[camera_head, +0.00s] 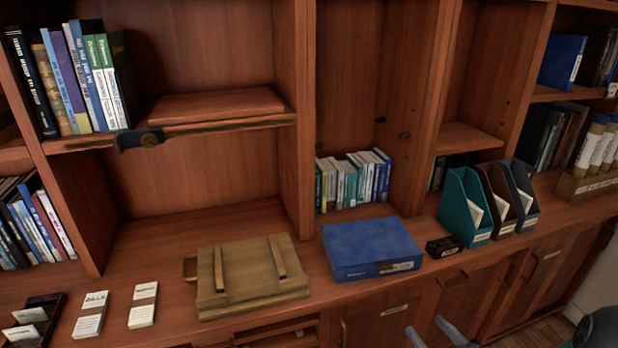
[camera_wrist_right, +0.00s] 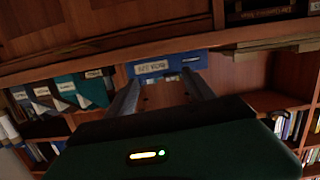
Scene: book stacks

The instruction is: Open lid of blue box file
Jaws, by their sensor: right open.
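The blue box file (camera_head: 370,246) lies flat on the wooden counter in the middle of the head view, its lid shut and its labelled front towards me. My right gripper (camera_head: 425,326) shows at the bottom edge of the head view, in front of and below the box, apart from it. Its two grey fingers are spread with nothing between them. In the right wrist view, which is turned upside down, the labelled front of the blue box file (camera_wrist_right: 168,66) appears just beyond the fingertips (camera_wrist_right: 161,78). My left gripper is in neither view.
Books (camera_head: 352,180) stand behind. Cabinet doors with handles (camera_head: 453,280) are below the counter edge.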

